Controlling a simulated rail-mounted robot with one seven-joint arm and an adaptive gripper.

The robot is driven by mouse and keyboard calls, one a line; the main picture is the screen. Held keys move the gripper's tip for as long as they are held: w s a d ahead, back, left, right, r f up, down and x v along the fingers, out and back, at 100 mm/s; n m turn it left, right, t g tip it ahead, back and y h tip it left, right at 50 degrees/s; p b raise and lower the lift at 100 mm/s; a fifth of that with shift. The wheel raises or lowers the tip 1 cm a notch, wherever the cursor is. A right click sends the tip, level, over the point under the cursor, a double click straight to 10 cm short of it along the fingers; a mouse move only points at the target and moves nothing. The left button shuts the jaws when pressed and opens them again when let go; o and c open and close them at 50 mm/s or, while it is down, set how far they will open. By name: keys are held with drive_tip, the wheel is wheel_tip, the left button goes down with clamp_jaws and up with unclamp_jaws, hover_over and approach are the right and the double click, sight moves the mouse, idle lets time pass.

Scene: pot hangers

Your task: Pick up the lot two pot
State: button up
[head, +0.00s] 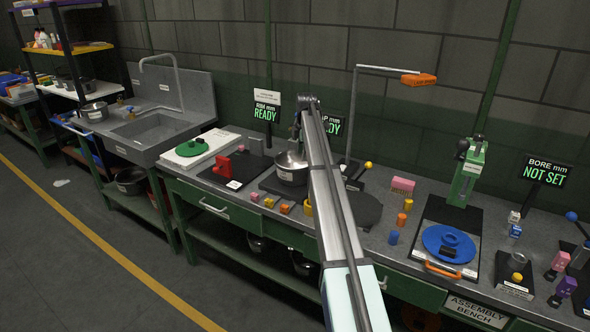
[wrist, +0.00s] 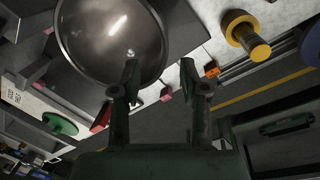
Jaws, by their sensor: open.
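A shiny steel pot (head: 291,167) stands on a dark plate on the bench in the head view, just left of my arm. In the wrist view a steel pot (wrist: 108,38) fills the upper left, its open inside facing the camera. My gripper (wrist: 160,64) is open with nothing between its fingers. The left finger overlaps the pot's rim in the wrist view; I cannot tell if they touch. The right finger is clear of the pot. In the head view I cannot make out the fingers. No lot marking is readable on this pot.
Small colored blocks (head: 285,208) lie along the bench front. A red fixture (head: 222,166) stands left of the pot, and a lamp post (head: 352,110) rises behind my arm. Another pot (head: 95,112) sits by the sink; more pots (head: 258,243) are under the bench.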

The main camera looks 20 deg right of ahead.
sight(302, 168)
drive_tip(key=f, duration=0.2)
drive_tip(key=f+p, duration=0.1)
drive_tip(key=f, duration=0.1)
drive_tip(key=w+f, duration=0.1)
drive_tip(key=f, duration=0.1)
drive_tip(key=shift+f, duration=0.2)
drive_tip(key=shift+w+f+p, duration=0.2)
drive_tip(key=shift+f+p, duration=1.25)
drive_tip(key=shift+f, duration=1.1)
clamp_jaws()
